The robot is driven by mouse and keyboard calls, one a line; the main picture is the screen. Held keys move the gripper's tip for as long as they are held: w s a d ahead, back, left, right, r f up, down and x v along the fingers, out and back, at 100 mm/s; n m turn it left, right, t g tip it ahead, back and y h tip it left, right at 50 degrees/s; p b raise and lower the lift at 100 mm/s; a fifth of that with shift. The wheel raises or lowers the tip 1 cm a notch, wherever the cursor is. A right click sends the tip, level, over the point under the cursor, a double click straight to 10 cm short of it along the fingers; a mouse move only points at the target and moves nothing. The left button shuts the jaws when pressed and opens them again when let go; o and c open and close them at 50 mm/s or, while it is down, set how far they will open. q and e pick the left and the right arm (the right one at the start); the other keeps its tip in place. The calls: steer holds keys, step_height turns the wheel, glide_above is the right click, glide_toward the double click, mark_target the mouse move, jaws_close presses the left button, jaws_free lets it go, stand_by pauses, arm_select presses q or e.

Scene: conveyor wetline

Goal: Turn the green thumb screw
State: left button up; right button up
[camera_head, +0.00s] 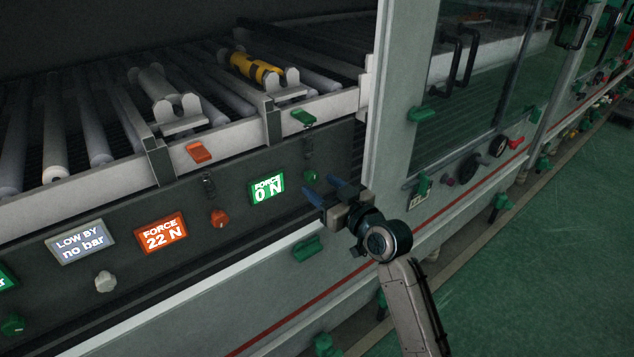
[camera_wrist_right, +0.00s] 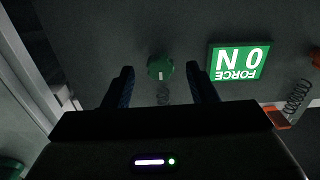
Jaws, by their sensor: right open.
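The green thumb screw (camera_head: 310,176) sits on the dark front panel, just right of the green "FORCE 0 N" display (camera_head: 267,188). In the right wrist view the screw (camera_wrist_right: 160,68) is a round green knob with a pale mark, seen between the two fingertips. My right gripper (camera_head: 322,189) is open and empty, with its blue fingers pointing at the panel close to the screw. The fingers (camera_wrist_right: 160,75) stand on either side of the screw in the picture; I cannot tell whether they reach around it. My left gripper is not in view.
An orange knob (camera_head: 220,218) and an orange "FORCE 22 N" display (camera_head: 162,233) are further left on the panel. A green clip (camera_head: 303,117) is above the screw on the rail. A white machine post (camera_head: 385,100) stands right of it. The conveyor rollers (camera_head: 95,135) lie behind.

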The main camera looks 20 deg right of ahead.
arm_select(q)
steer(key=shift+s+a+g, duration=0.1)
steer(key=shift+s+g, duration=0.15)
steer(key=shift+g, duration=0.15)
arm_select(e)
steer(key=v, duration=0.8)
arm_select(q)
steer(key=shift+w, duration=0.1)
